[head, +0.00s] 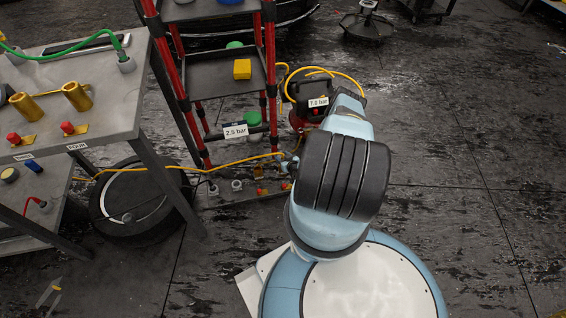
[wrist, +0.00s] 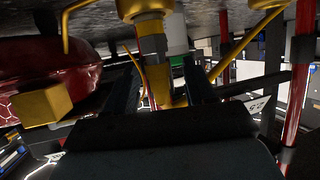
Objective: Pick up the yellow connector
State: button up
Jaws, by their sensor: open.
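In the wrist view a yellow, brass-like connector (wrist: 159,86) hangs between the dark fingers of my gripper (wrist: 161,68). The fingers stand apart on either side of it. I cannot tell whether either finger touches it. In the head view my arm hides most of the gripper, near the end of a yellow hose (head: 232,163) beside the red rack. I cannot clearly pick out the same connector there.
The red-framed rack (head: 183,82) carries a "2.5 bar" label (head: 235,131). A compressor (head: 309,100) with a red tank stands behind my arm; red tank (wrist: 45,75) fills the wrist view's left. A workbench (head: 130,92) and tyre (head: 128,228) are left. Floor at right is clear.

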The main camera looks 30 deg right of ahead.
grip_shut()
dwell(0.5)
jog(key=shift+r, duration=0.1)
